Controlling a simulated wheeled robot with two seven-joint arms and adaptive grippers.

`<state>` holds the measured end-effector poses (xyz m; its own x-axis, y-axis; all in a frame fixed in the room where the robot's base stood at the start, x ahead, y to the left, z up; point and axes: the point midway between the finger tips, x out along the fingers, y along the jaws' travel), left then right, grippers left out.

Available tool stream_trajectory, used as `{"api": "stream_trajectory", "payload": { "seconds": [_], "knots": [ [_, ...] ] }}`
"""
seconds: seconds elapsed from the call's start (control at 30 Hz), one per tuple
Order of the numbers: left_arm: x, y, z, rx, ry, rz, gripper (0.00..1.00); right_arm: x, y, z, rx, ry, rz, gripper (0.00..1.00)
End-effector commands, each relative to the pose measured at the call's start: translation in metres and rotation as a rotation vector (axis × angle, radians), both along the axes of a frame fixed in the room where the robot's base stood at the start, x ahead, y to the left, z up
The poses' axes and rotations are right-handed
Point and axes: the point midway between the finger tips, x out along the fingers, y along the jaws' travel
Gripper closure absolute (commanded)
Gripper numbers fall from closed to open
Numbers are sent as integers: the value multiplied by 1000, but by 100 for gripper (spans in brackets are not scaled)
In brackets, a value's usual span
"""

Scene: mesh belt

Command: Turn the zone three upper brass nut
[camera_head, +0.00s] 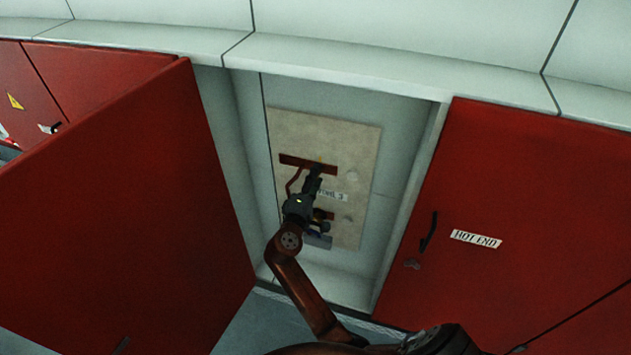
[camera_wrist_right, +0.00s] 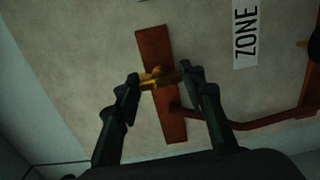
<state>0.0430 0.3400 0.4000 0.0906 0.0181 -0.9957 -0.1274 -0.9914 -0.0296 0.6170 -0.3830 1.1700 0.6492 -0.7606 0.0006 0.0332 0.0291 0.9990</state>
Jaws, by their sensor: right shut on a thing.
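The upper brass nut (camera_wrist_right: 158,78) shows in the right wrist view in front of a copper-red bar (camera_wrist_right: 153,50). My right gripper (camera_wrist_right: 160,81) is shut on it, with one fingertip at each side. In the head view my right gripper (camera_head: 317,170) reaches into the open cabinet to the upper copper-red bar (camera_head: 296,162) and hides most of the nut. My left gripper is not in view.
A pale panel (camera_head: 350,135) backs the recess. A lower copper-red part (camera_head: 323,215) is partly behind my arm. An open red door (camera_head: 120,200) stands at left. A shut red door marked HOT END (camera_head: 520,190) is at right. A copper pipe (camera_wrist_right: 275,122) bends beside the bar.

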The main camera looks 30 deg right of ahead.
Motion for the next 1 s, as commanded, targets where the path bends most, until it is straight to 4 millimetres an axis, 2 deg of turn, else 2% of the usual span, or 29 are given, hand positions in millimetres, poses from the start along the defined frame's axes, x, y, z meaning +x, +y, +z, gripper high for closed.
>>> {"api": "stream_trajectory", "payload": {
  "seconds": [0.6,0.63,0.87,1.0],
  "knots": [
    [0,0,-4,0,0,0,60,0,1,-1,26,-28,1,87],
    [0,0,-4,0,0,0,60,0,1,-1,26,-28,1,61],
    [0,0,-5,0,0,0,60,0,0,-1,25,-27,1,45],
    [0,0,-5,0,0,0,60,0,0,0,25,-27,0,45]
  ]
}}
